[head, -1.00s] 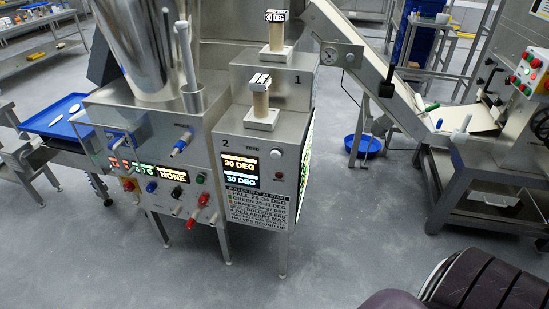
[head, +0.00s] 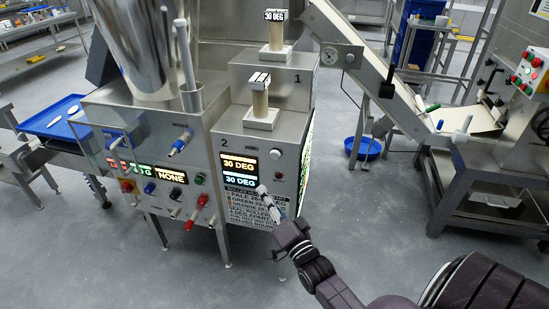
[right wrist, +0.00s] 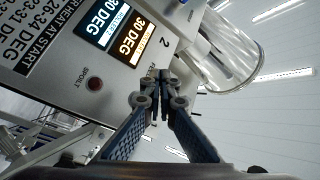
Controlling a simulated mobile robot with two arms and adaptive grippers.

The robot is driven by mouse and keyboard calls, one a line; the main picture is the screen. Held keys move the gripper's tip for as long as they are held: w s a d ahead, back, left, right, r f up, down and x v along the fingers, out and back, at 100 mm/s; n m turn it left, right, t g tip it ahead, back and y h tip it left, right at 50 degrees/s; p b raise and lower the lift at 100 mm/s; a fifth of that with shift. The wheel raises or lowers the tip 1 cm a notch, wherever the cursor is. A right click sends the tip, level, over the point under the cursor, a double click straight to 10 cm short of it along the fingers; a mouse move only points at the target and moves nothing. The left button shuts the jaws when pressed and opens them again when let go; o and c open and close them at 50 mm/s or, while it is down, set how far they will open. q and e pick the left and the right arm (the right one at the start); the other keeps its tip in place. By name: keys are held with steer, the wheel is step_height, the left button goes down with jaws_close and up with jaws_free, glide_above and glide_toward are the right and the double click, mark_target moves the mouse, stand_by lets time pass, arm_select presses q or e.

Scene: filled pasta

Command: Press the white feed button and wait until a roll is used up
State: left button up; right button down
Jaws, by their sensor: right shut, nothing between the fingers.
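The white feed button (head: 278,151) is on the front of the steel machine (head: 205,150), right of a small label and above a dark red button. In the right wrist view the fingers cover the place beside the FEED label (right wrist: 152,72), so the button is hidden there. Two beige rolls stand on white blocks: one on the higher level marked 1 (head: 277,36), one on the lower level marked 2 (head: 259,102). My right gripper (head: 263,190) is shut and empty, its tips in front of the panel, below the button in the head view; it also shows in the right wrist view (right wrist: 160,76). My left gripper is out of view.
A dark red button labelled SPOILT (right wrist: 95,84) is close to the fingers. Two displays (head: 239,172) read 30 DEG. Red knobs (head: 202,200) stick out lower left. A blue tray (head: 55,118) is at the left. An inclined conveyor (head: 365,70) rises at the right.

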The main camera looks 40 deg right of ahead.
mark_target(275, 155)
steer(key=r, duration=0.3)
steer(key=shift+d+r+t, duration=0.1)
steer(key=shift+d+t, duration=0.1)
steer(key=shift+t, duration=0.2)
steer(key=shift+w, duration=0.1)
steer(key=w+d+b, duration=0.3)
steer(key=w+d, duration=0.2)
steer(key=d, duration=0.1)
steer(key=shift+w+d+b, duration=0.3)
steer(key=shift+d+b, duration=0.05)
stand_by(1.2)
steer(key=shift+w+d, duration=0.25)
steer(key=shift+d, duration=0.05)
